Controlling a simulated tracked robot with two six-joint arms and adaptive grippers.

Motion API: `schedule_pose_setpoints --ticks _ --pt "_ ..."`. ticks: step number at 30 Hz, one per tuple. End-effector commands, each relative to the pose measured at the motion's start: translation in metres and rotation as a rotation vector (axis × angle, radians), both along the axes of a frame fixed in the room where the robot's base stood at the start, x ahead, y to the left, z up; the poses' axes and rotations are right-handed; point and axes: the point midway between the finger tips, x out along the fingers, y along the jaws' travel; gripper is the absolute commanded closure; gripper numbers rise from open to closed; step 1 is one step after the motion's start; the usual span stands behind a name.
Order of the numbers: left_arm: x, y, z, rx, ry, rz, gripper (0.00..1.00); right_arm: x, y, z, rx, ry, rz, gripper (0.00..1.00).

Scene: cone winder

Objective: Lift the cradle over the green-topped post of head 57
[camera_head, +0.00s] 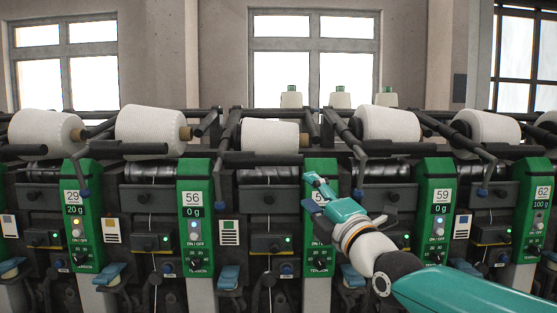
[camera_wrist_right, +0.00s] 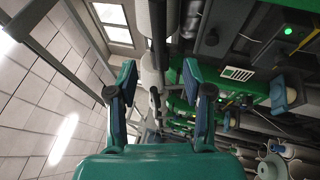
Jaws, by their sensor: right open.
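The green post at centre (camera_head: 320,167) has a number plate starting with 5; the second digit is hidden behind my right gripper. A dark cradle arm (camera_head: 344,133) with a blue tip (camera_head: 358,192) hangs just right of this post. White yarn cones sit left (camera_head: 270,134) and right (camera_head: 388,124) of it. My right gripper (camera_head: 318,188) is in front of the post. In the right wrist view its two fingers (camera_wrist_right: 164,98) are apart with nothing held between them. A white cone and dark bars show beyond them. My left gripper is out of view.
Neighbouring green posts carry 56 (camera_head: 195,205) and 59 (camera_head: 438,205). Other cradle arms with blue tips hang close by, such as one beside post 56 (camera_head: 217,193). Small green-topped cones (camera_head: 340,98) stand behind. Blue levers (camera_head: 230,278) stick out low down.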

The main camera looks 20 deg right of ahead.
Motion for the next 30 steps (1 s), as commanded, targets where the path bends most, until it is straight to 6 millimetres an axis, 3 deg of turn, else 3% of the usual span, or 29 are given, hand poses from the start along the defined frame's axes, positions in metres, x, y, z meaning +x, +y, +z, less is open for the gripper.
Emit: schedule_pose_setpoints --ticks 19,24,30 --pt "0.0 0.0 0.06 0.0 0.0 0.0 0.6 0.121 0.013 0.035 -0.001 0.003 -0.006 0.49" --pt "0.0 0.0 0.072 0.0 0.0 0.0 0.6 0.142 0.015 0.04 -0.001 0.002 -0.006 0.49" --pt "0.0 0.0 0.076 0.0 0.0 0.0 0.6 0.152 0.016 0.04 0.0 0.001 -0.006 0.49"
